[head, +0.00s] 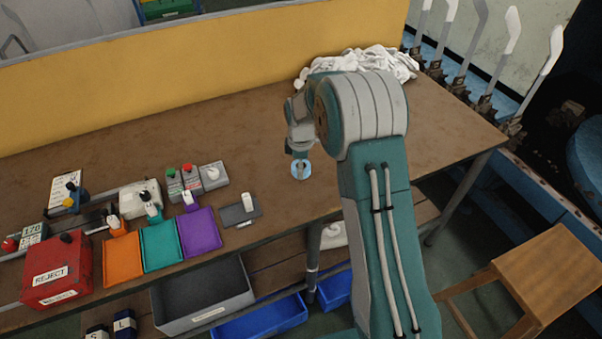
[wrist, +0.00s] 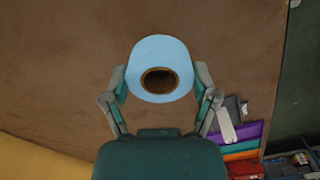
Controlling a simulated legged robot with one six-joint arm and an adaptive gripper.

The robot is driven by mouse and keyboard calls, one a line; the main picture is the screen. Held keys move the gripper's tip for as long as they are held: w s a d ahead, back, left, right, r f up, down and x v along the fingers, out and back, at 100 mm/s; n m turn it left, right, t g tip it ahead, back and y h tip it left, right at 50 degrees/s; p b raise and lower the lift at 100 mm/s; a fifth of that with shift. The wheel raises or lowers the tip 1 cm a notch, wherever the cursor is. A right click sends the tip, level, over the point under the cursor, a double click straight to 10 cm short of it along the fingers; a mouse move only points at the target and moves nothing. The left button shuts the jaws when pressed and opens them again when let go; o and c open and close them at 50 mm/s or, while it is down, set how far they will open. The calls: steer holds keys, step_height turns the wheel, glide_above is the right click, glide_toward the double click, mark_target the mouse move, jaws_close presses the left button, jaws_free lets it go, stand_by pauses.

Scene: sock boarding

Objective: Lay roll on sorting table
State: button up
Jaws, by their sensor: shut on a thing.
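The roll (wrist: 160,55) is light blue with a brown core, seen end-on in the wrist view between my two fingers. My gripper (wrist: 161,85) is shut on it, one finger on each side. In the head view the roll (head: 301,169) shows below my gripper (head: 300,152), over the brown sorting table (head: 254,148). I cannot tell whether the roll touches the table top. My arm hides part of the table's right side.
Orange (head: 123,259), teal (head: 161,245) and purple (head: 199,232) trays lie along the front edge, left of the roll. A red reject box (head: 58,271) stands further left. White socks (head: 371,62) are piled at the back. The table around the roll is bare.

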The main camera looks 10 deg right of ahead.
steer(key=shift+w+f, duration=0.15)
steer(key=shift+f, duration=0.1)
steer(key=shift+w+d+f, duration=0.1)
steer(key=shift+w+f, duration=0.05)
steer(key=shift+f, duration=1.55)
steer(key=shift+f, duration=0.1)
steer(key=o, duration=1)
